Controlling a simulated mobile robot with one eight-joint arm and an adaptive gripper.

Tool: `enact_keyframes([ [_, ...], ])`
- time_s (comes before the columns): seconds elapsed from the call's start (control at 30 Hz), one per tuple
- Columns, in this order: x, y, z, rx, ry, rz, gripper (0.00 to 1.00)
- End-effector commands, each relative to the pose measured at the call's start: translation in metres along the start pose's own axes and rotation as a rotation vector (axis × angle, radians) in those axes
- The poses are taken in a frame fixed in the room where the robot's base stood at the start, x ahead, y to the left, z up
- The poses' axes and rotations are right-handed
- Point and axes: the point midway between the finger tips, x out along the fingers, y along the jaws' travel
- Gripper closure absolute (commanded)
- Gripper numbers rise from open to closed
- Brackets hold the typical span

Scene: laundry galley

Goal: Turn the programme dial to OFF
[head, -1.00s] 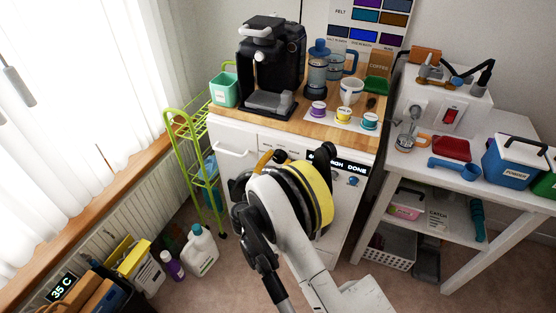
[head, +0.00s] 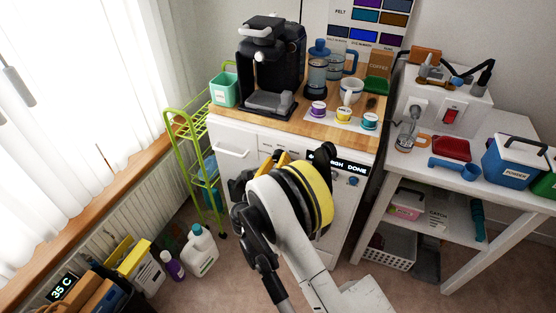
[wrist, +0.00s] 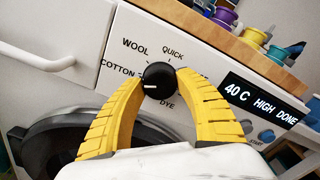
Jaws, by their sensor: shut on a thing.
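The programme dial (wrist: 158,80) is a round black knob with a white pointer mark on the washing machine's white front panel (wrist: 117,46). My gripper (wrist: 159,78) has its two yellow fingers shut on the dial, one on each side. The white mark points left in the wrist view, a little below the COTTON label. WOOL, QUICK and DYE also show around the dial; no OFF label is visible, and the left finger covers part of the panel. In the head view my arm hides the dial, and a yellow finger (head: 284,159) shows beside it.
A lit display (wrist: 262,103) reads "40 C HIGH DONE", with a blue button (wrist: 267,136) below it. The drawer handle (wrist: 38,66) is left of the dial, and the dark round door (wrist: 65,140) is below. The wooden worktop (wrist: 225,40) overhangs above, holding coloured pots.

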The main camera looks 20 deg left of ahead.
Motion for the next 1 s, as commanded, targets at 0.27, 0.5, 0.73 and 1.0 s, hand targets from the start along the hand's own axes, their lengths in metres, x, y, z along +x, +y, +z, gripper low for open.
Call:
enact_keyframes([
  [0.27, 0.0008, -0.0004, 0.0013, -0.230, -0.002, -0.001, 0.90],
  [0.5, 0.0008, -0.0004, 0.0013, -0.369, -0.002, -0.001, 0.90],
  [0.73, 0.0007, -0.0003, 0.0013, -0.437, -0.002, -0.001, 0.90],
  [1.0, 0.0007, -0.0003, 0.0012, -0.457, -0.002, -0.001, 0.90],
])
